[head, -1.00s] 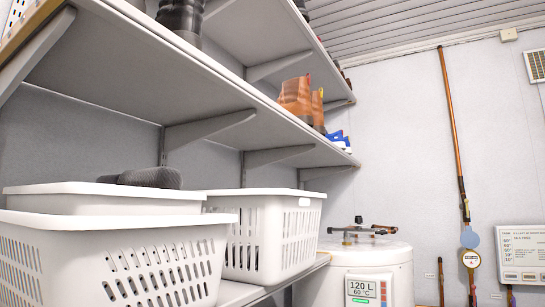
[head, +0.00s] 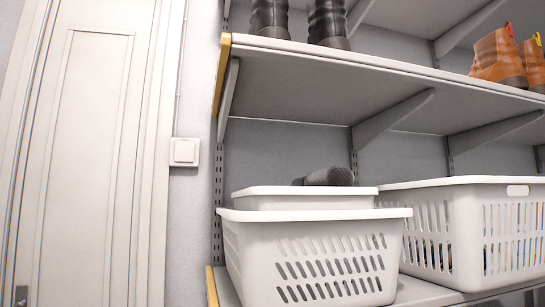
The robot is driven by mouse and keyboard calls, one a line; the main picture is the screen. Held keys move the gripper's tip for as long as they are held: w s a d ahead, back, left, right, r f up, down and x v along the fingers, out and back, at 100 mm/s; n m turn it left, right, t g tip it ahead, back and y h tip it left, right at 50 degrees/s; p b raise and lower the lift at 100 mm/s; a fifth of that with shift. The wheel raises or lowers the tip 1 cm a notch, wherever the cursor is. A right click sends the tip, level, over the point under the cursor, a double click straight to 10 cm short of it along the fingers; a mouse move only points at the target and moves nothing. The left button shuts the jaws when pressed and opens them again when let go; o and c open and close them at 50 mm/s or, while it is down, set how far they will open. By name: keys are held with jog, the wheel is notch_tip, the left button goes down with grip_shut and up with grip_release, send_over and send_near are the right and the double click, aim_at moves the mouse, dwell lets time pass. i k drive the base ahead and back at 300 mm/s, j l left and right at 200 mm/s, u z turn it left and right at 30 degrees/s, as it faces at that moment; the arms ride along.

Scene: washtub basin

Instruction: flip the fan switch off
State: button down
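A white square wall switch (head: 185,151) is on the grey wall between the door frame and the shelf unit in the head view. A thin conduit runs up the wall above it. I see no label on it, so I cannot tell whether it is the fan switch, nor which way its rocker is set. My gripper is not in view.
A white panelled door (head: 85,150) stands at the left. A grey shelf (head: 300,75) with boots (head: 330,22) and orange boots (head: 497,58) spans the right. Below are white baskets (head: 315,262), (head: 470,230). The wall around the switch is clear.

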aim_at(184, 151)
jog(key=u, duration=0.75)
